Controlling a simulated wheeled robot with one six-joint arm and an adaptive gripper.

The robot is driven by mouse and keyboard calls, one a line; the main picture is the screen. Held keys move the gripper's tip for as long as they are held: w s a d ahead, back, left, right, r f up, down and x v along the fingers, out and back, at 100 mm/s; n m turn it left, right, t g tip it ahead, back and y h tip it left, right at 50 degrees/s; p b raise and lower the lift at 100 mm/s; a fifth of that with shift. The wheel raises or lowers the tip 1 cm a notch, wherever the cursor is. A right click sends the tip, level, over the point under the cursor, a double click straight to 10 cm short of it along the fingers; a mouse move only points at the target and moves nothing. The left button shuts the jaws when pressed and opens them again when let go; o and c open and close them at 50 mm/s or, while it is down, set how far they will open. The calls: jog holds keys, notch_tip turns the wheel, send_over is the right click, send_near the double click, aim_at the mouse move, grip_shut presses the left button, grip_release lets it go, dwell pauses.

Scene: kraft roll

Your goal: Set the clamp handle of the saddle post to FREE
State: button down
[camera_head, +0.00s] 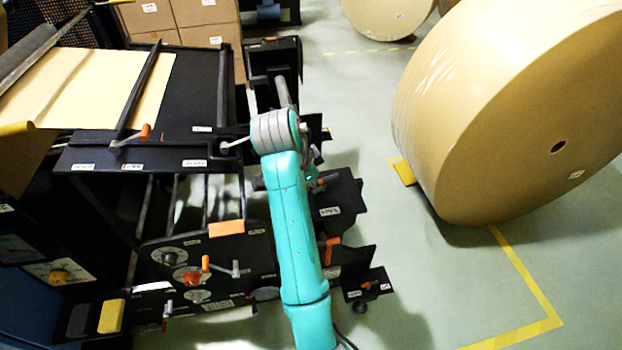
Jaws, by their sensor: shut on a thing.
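My teal arm reaches up the middle of the head view and covers part of the machine. My gripper (314,181) shows only in small part, just right of the arm, low over a black plate (343,199) with a white label. It is shut on a small part with a red-orange end, which looks like the clamp handle (328,178). The arm and gripper hide most of the handle and its post. The label is too small to read, so I cannot tell which setting the handle is at.
A large kraft roll (500,110) stands on the floor at right. Other orange handles show on the machine, including one on the front panel (206,264) and one on a low bracket (368,286). Stacked cartons (190,30) are behind. Green floor (400,270) is free right of the arm.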

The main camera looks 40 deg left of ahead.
jog(key=n, duration=0.2)
jog(key=d+n+y, duration=0.1)
jog(key=shift+s+d+n+y, duration=0.1)
jog(key=shift+n+y, duration=0.2)
jog(key=shift+n, duration=0.1)
jog(key=n, duration=0.1)
jog(key=d+n+g+y, duration=0.1)
jog(key=n, duration=0.1)
jog(key=shift+n, duration=0.3)
jog(key=n, duration=0.1)
jog(key=n+y, duration=0.1)
jog(key=d+n+g, duration=0.1)
jog(key=shift+w+n, duration=0.3)
jog(key=shift+w, duration=0.05)
jog(key=shift+w+d+n+g+y, duration=0.1)
jog(key=shift+w+n+g+y, duration=0.15)
jog(key=shift+n, duration=0.4)
jog(key=shift+d+n+g+y, duration=0.15)
jog(key=shift+n+g, duration=0.2)
jog(key=shift+n, duration=0.35)
jog(key=shift+w+d+n+g+y, duration=0.1)
jog(key=shift+w+n+g+y, duration=0.15)
jog(key=shift+n, duration=0.4)
jog(key=shift+s, duration=0.1)
jog(key=c, duration=1.1)
grip_release()
